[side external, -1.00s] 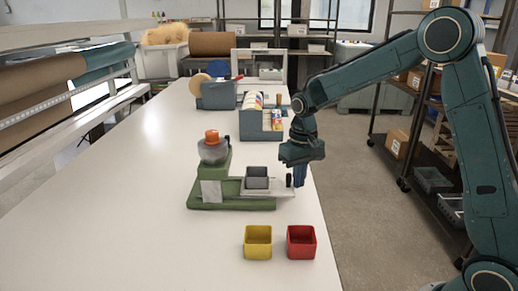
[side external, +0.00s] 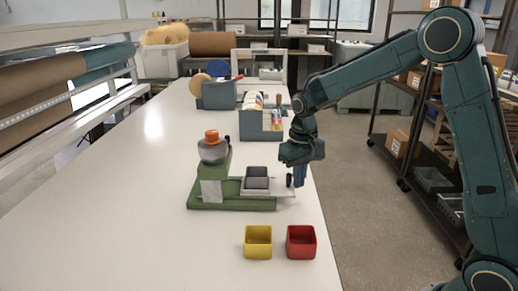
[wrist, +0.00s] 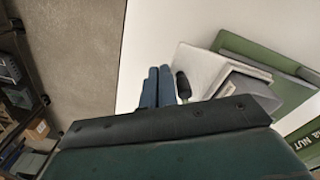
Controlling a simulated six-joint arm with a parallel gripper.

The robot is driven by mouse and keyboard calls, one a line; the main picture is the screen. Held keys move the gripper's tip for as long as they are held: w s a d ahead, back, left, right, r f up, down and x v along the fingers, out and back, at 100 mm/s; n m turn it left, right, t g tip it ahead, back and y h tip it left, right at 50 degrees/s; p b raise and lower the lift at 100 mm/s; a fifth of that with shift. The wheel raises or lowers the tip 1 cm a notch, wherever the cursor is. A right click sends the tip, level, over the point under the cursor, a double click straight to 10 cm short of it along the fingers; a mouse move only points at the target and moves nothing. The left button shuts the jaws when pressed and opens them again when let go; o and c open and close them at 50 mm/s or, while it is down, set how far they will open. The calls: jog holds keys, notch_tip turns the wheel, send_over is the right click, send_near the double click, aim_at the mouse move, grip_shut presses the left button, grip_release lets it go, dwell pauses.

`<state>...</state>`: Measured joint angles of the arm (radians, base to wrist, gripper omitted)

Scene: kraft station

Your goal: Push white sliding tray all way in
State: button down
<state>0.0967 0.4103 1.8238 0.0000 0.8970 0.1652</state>
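The white sliding tray (side external: 281,192) sticks out to the right from the green machine base (side external: 233,206); it also shows in the wrist view (wrist: 196,72). A dark knob (side external: 290,180) stands at its outer end and shows in the wrist view (wrist: 183,84). A grey square cup (side external: 257,183) sits on the tray. My gripper (side external: 299,176) points down just right of the knob, at the tray's outer end. In the wrist view its blue fingers (wrist: 157,87) are together with nothing between them, beside the knob. I cannot tell whether they touch it.
A hopper with an orange lid (side external: 212,136) tops the machine's left side. A yellow bin (side external: 258,241) and a red bin (side external: 301,242) stand in front. A grey holder with bottles (side external: 261,126) stands behind. The table (side external: 130,210) is clear to the left.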

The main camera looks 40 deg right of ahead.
aim_at(263, 180)
jog(key=shift+w+a+f, duration=0.25)
jog(key=shift+w+a, duration=1.4)
jog(key=shift+a, duration=0.1)
jog(key=shift+w+a+f, duration=0.2)
jog(key=shift+w+a, duration=1.4)
jog(key=shift+a, duration=0.1)
dwell(2.3)
jog(key=shift+s+d, duration=0.3)
jog(key=shift+d, duration=0.05)
dwell(0.8)
jog(key=shift+r, duration=0.15)
jog(key=shift+w+r, duration=0.15)
jog(key=shift+r, duration=3.45)
